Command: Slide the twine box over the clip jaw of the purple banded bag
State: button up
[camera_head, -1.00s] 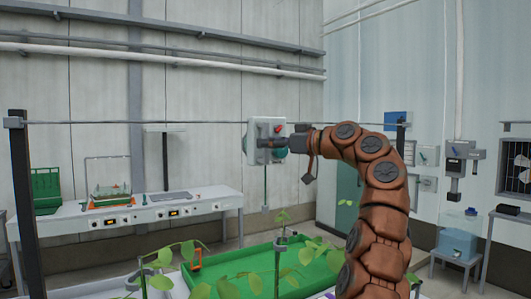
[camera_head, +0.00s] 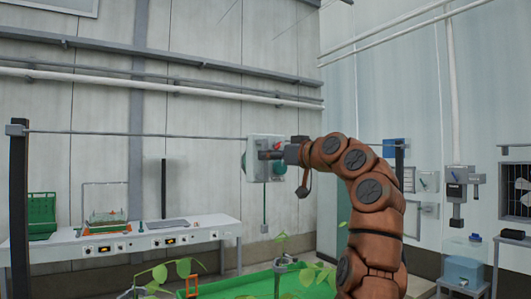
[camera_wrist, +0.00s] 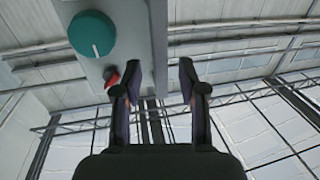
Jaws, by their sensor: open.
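I cannot make out the twine box, the purple banded bag or its clip jaw in either view. My gripper (camera_head: 272,155) is at the end of my raised arm, in front of a pale control box in the head view. In the wrist view my gripper (camera_wrist: 157,88) has its two dark fingers spread apart, with nothing held between them. The left finger overlaps the edge of the control box; I cannot tell whether it touches.
The pale control box (camera_wrist: 130,30) carries a teal dial (camera_wrist: 92,34) and a red knob (camera_wrist: 112,77). A white bench (camera_head: 60,250) stands back left. A green tray (camera_head: 220,284) with leafy plants lies low in front. A blue container (camera_head: 463,268) stands at right.

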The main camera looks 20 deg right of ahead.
jog(key=shift+p+x, duration=0.4)
jog(key=shift+x, duration=1.05)
jog(key=shift+d, duration=0.1)
grip_shut()
